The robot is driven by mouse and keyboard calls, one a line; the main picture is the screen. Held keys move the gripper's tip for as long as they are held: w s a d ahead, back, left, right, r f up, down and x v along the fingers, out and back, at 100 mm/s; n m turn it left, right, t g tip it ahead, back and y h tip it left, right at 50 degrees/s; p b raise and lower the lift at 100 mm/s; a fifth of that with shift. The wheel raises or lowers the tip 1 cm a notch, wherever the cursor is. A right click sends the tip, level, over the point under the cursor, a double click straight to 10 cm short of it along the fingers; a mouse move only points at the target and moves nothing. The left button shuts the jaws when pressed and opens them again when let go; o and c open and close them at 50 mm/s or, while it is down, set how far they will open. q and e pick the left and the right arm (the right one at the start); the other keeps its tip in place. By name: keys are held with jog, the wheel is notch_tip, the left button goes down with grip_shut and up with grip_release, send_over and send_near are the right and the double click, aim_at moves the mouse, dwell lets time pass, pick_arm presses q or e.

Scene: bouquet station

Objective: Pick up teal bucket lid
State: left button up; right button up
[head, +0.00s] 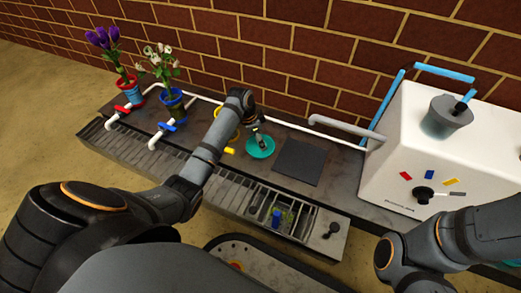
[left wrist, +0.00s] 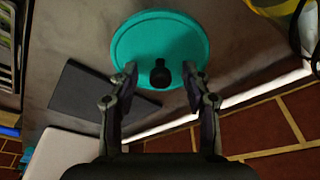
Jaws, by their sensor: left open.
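The teal bucket lid (head: 262,147) lies flat on the dark bench top, left of a dark square plate. In the left wrist view the lid (left wrist: 150,38) is a round teal disc with a small black knob (left wrist: 160,74) on it. My left gripper (head: 258,138) is over the lid in the head view. In the left wrist view its open fingers (left wrist: 160,76) stand on either side of the knob, apart from it. Whether the fingertips are down at knob height is hard to tell. My right gripper is outside the head view; only my right arm shows at the lower right.
The dark square plate (head: 300,161) lies right of the lid. A white box-shaped machine (head: 420,145) stands at the right. A yellow bucket (head: 221,124) is partly hidden behind my left arm. A red pot (head: 130,88) and a blue pot (head: 173,101) hold flowers at the left.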

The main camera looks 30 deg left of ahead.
pick_arm(q)
jog(key=shift+c, duration=0.3)
grip_shut()
jog(key=shift+r, duration=0.1)
